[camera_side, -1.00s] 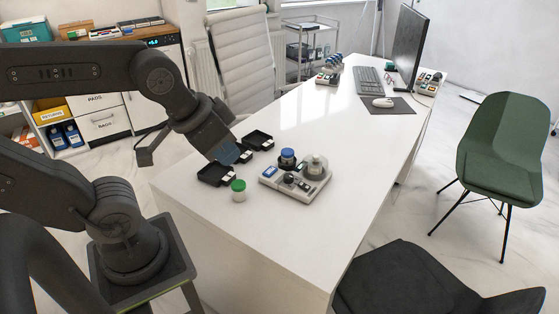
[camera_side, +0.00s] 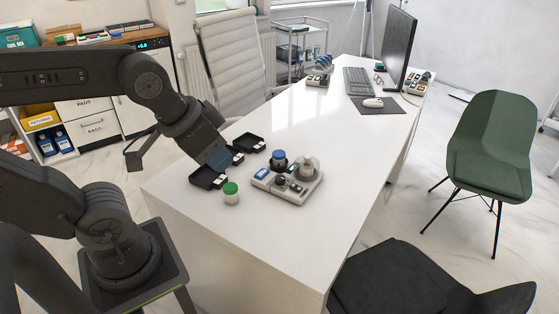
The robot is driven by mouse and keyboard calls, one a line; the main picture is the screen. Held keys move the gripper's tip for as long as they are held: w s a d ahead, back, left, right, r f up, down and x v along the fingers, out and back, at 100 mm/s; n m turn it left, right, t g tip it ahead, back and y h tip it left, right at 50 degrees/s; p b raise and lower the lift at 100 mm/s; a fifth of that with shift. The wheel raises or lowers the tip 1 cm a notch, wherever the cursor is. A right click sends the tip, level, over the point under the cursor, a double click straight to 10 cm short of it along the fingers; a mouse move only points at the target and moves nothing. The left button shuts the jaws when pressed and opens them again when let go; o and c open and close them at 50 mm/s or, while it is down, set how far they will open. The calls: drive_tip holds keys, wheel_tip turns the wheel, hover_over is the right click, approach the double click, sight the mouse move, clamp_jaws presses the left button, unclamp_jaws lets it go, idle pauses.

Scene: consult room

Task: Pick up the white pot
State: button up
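The white pot (camera_side: 231,197) is a small upright pot with a green lid, standing on the near left part of the white desk. My gripper (camera_side: 224,163) reaches down from the upper left and ends above and slightly left of the pot, apart from it. Dark tray-like shapes (camera_side: 207,178) with white bits lie on both sides of its tip. They hide the fingers or blend with them, so I cannot tell how far the fingers are open. The pot stands clear of my gripper.
A light grey holder (camera_side: 290,195) with a blue-lidded dark jar (camera_side: 279,158) and a pale round jar (camera_side: 308,164) stands right of the pot. Farther back are a keyboard (camera_side: 358,81), mouse (camera_side: 373,103) and monitor (camera_side: 398,45). The desk's middle (camera_side: 310,125) is clear.

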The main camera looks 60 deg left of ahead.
drive_tip(key=o, duration=1)
drive_tip(key=n+g, duration=0.6)
drive_tip(key=n, duration=1.1)
hover_over(279, 153)
drive_tip(key=f, duration=2.2)
drive_tip(key=shift+s+d+f, duration=0.1)
drive_tip(key=shift+d+f, duration=0.1)
drive_tip(key=shift+f, duration=0.2)
drive_tip(key=shift+a+f, duration=0.2)
drive_tip(key=shift+f, duration=2.8)
